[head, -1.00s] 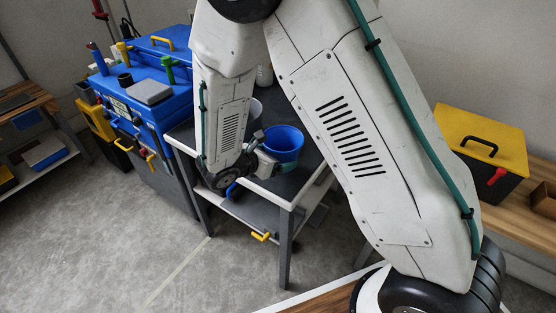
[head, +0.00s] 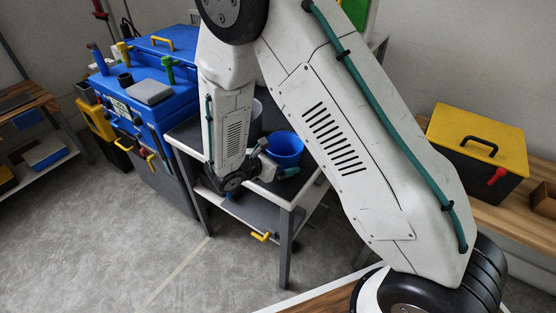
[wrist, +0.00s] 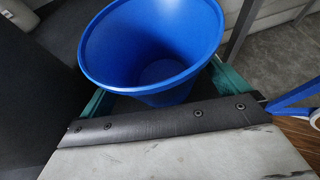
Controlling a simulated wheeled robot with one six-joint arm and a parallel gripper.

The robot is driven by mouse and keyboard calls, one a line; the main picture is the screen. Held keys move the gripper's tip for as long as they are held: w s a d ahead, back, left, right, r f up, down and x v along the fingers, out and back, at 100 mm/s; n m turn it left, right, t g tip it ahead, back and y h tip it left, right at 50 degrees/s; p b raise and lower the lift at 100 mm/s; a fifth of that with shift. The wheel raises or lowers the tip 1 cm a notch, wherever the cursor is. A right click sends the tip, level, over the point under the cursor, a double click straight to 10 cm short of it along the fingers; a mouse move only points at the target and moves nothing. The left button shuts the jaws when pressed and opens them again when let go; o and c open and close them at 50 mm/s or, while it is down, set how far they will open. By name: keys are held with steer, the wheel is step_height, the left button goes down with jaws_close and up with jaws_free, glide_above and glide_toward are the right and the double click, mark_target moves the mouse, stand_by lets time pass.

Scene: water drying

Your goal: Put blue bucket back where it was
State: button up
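The blue bucket (head: 285,148) is upright over the dark top of the small table (head: 293,186), near its front right corner. I cannot tell whether its base touches the tabletop. My gripper (head: 276,162) is low at the bucket's near side, with a teal finger on each side of it. In the wrist view the bucket (wrist: 150,45) is empty and sits between the teal fingers of my gripper (wrist: 166,85). The fingers appear to be against its wall. The bucket hides the fingertips.
A grey bucket (head: 255,118) stands behind my forearm on the same table. A blue tool cabinet (head: 160,108) is to the left. A yellow-lidded box (head: 478,140) is on a wooden bench at right. A yellow-handled item (head: 263,237) hangs at the lower shelf.

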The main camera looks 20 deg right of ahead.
steer(key=shift+r, duration=0.2)
steer(key=shift+s+a+r, duration=0.1)
steer(key=shift+a+r, duration=0.05)
steer(key=shift+a, duration=0.15)
steer(key=v, duration=1.1)
steer(key=s+d+r+m+g+y, duration=0.2)
steer(key=s+d+r+m+g, duration=0.1)
steer(key=s+d+r+m, duration=0.4)
steer(key=s+d+r+m+g+y, duration=0.1)
steer(key=s+d+r+m+g, duration=0.15)
steer(key=d+r+m, duration=0.4)
steer(key=s+r+m+y, duration=0.4)
steer(key=s+r+m, duration=0.1)
steer(key=s, duration=0.3)
steer(key=s+d+r+m+t+y, duration=0.1)
steer(key=s+r+m+y, duration=0.3)
steer(key=s, duration=0.4)
steer(key=shift+s+r+m+y, duration=0.3)
steer(key=shift+s+r+m, duration=0.05)
steer(key=shift+r, duration=0.1)
steer(key=shift+t, duration=0.25)
